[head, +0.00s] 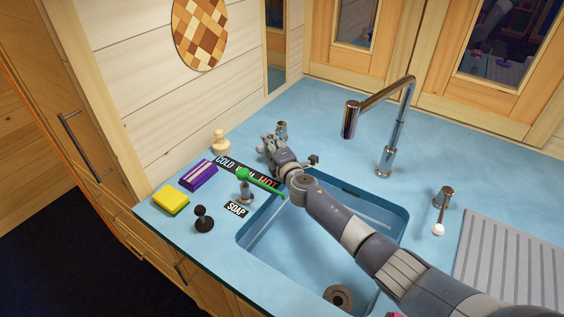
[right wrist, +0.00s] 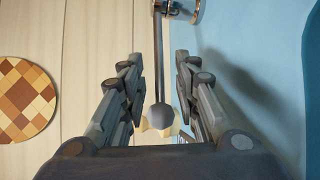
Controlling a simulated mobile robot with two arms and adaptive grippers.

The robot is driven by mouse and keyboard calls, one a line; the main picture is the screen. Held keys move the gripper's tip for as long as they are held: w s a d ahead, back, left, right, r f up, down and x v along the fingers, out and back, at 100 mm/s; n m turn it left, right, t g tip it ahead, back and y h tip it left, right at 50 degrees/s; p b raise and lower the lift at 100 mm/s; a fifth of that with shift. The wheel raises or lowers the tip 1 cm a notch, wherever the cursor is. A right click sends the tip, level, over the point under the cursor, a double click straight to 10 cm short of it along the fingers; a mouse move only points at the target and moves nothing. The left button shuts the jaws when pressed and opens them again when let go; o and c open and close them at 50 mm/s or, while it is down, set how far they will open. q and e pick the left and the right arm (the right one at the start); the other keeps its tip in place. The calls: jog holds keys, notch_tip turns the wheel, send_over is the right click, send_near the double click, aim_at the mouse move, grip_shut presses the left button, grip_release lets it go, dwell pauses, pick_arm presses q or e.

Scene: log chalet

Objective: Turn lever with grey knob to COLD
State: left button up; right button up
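The lever's grey knob (right wrist: 157,116) shows between the fingers of my right gripper (right wrist: 158,72) in the right wrist view, at the end of a thin dark rod. The rod runs up to a chrome base, which stands behind my gripper in the head view (head: 282,128). My right gripper (head: 268,144) is open around the knob and rod, with gaps on both sides. It hides the knob in the head view. The COLD/WARM/HOT label (head: 228,162) lies in front, its middle partly covered by a green lever. My left gripper is not in view.
A black-knobbed item (head: 204,218), yellow sponge (head: 171,202), purple box (head: 198,174) and wooden figure (head: 221,141) are left. The tap (head: 387,150) and white-knobbed lever (head: 439,226) are right. My right arm crosses the sink (head: 262,240).

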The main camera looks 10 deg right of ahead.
jog(key=v, duration=0.9)
jog(key=shift+s+f, duration=0.1)
jog(key=shift+s, duration=0.35)
